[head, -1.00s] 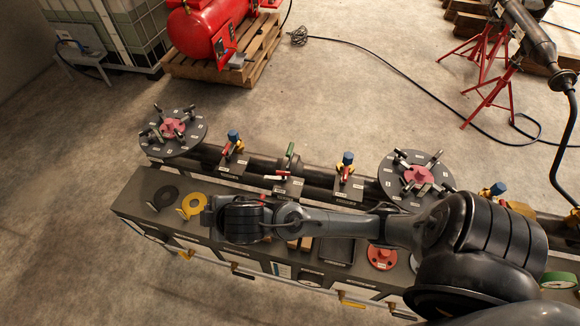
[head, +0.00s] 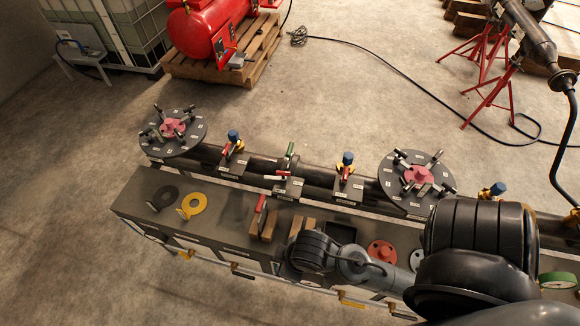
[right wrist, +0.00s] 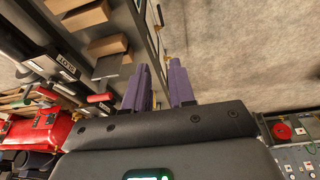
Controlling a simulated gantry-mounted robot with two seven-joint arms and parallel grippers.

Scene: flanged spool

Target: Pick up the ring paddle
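A yellow ring with a short tab (head: 193,205) lies flat on the left part of the grey bench top and looks like the ring paddle. A dark disc of similar size (head: 165,197) lies just left of it. My right arm reaches in from the right in the head view; its wrist is at the bench's front edge, well right of the yellow ring. The fingers are hidden there. In the right wrist view my right gripper (right wrist: 160,88) shows two purple fingers apart, with nothing between them. The yellow ring cannot be made out there. My left gripper is not in view.
Wooden blocks (head: 267,226), a dark tray (head: 341,228) and a red flanged disc (head: 382,253) are on the bench. Behind runs a dark pipe with valves and two round flanges (head: 173,133) (head: 417,178). A red toolbox (right wrist: 38,130) shows in the right wrist view.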

